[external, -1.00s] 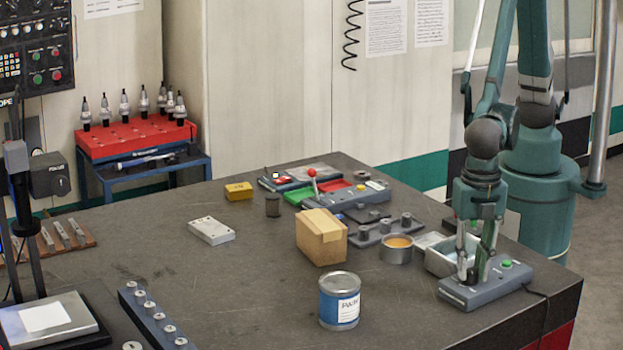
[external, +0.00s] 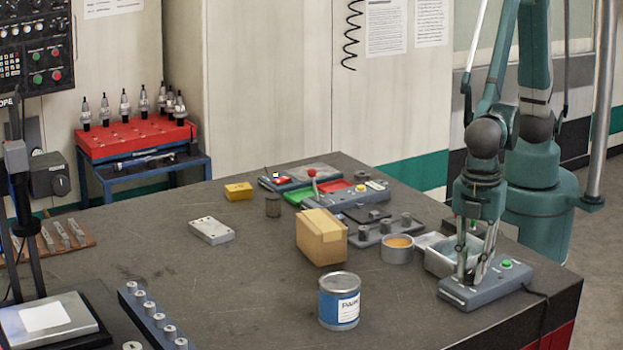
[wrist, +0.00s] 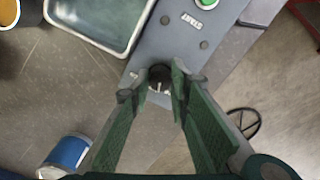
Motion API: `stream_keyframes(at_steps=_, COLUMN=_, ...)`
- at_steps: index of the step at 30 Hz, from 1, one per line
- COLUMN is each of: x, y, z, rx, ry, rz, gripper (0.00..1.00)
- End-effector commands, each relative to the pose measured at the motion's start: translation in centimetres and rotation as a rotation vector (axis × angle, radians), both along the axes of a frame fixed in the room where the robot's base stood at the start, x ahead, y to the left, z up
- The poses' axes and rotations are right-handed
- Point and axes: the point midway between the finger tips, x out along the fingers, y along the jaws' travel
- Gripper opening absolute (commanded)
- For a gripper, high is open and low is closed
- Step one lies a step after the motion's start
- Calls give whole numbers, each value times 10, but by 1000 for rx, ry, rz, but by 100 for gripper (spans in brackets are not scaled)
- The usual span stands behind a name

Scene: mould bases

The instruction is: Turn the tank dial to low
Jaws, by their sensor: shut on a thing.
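The grey control box (external: 512,277) stands on the table's right side, with a green button on top. The box also shows in the wrist view (wrist: 225,45), with the word START near the green button (wrist: 207,3). The dark tank dial (wrist: 159,74) sits on the box between my fingertips. My gripper (external: 472,280) points down at the box's left end. In the wrist view, my gripper (wrist: 157,88) is shut on the dial, with one finger on each side. The fingers partly hide the dial, and I cannot read its setting.
A metal tank (external: 440,264) with greyish liquid stands just behind the box. A round tin (external: 397,252) with orange contents is left of it. A blue-labelled can (external: 340,302) and a cardboard block (external: 321,240) stand farther left. A cable runs from the box's right end.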

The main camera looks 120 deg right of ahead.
Motion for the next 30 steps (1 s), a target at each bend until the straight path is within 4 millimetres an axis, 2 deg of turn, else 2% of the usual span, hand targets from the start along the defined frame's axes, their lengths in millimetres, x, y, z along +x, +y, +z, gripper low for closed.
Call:
stream_keyframes(at_steps=12, x=0, y=1, z=0, rx=1, ry=0, rz=-289, gripper=7)
stream_keyframes(at_steps=30, x=1, y=1, z=1, rx=1, ry=0, rz=-355, gripper=7)
